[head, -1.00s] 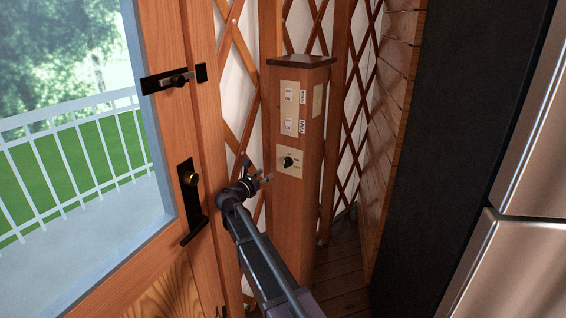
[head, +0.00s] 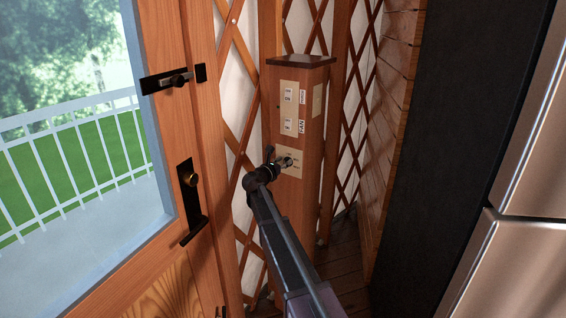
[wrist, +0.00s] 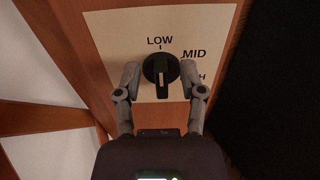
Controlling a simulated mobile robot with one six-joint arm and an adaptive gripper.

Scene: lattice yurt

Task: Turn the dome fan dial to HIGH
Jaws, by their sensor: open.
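The fan dial (wrist: 161,72) is a black round knob with a raised grip bar, on a cream plate (wrist: 110,40). The bar stands roughly upright in the wrist view, in line with the LOW mark above it. MID is at upper right. A label below MID is mostly hidden by the right finger; only an H shows. My gripper (wrist: 160,76) is open, with one finger on each side of the knob and a small gap to each. In the head view, my gripper (head: 280,163) is at the plate (head: 297,172) and partly hides the dial.
The plate is on a wooden post (head: 290,220) with switch panels (head: 289,108) above, one labelled FAN. A door (head: 172,230) with a black handle is at left. A dark panel (head: 455,130) and a steel-fronted unit (head: 520,265) are at right.

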